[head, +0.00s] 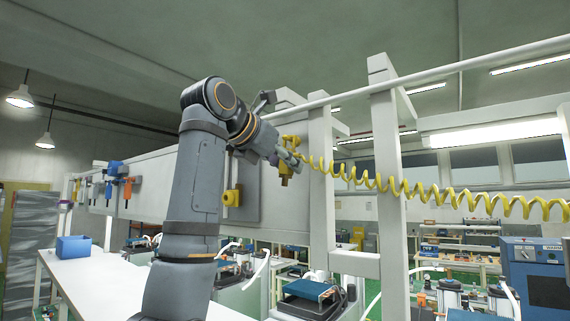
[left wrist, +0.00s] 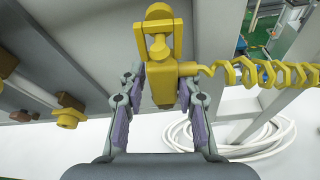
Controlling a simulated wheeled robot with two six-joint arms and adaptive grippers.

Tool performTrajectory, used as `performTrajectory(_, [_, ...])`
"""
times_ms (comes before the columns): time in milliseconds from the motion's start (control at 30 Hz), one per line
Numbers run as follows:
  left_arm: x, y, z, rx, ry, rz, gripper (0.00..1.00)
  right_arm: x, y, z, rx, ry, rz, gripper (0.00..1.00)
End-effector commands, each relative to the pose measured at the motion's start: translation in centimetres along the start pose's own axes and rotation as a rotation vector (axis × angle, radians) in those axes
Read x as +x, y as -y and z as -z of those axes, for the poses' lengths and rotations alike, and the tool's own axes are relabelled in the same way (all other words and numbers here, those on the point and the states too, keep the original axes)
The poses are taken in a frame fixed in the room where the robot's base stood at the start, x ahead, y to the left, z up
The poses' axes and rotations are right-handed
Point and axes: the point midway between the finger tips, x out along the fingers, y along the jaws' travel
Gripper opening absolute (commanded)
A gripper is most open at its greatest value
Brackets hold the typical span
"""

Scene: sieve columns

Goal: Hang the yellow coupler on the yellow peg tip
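The yellow coupler (head: 286,169) hangs in the air in front of the grey panel, with its hanging loop upward. A yellow round tip (left wrist: 68,117) shows at left in the wrist view. My right gripper is not in view.
A yellow coiled hose (head: 430,193) runs from the coupler to the right, past a white post (head: 388,180). Orange and blue couplers (head: 122,180) hang farther left. A blue bin (head: 74,246) stands on the white bench (head: 95,280).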

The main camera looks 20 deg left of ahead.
Motion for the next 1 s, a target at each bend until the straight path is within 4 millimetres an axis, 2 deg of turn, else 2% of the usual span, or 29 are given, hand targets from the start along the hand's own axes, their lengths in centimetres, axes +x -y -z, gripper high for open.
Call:
performTrajectory(33, [0.0,0.0,0.0,0.0,0.0,0.0,0.43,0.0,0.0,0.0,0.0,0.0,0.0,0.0])
performTrajectory(100, [0.0,0.0,0.0,0.0,0.0,0.0,0.49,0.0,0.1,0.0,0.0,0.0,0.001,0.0])
performTrajectory(400, [-0.3,0.0,0.0,0.0,0.001,-0.001,0.49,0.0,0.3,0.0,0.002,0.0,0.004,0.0])
performTrajectory(467, [-1.0,-0.1,-0.1,0.0,0.002,-0.001,0.49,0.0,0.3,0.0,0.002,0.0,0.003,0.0])
performTrajectory(733, [-6.0,-0.1,-0.1,0.0,0.003,-0.002,0.49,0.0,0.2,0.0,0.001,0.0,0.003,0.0])
performTrajectory(867, [-7.2,0.0,0.0,0.0,0.0,-0.001,0.49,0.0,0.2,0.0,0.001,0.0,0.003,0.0])
performTrajectory(1000, [-7.6,0.0,0.0,0.0,0.0,0.0,0.49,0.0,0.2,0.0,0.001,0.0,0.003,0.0])
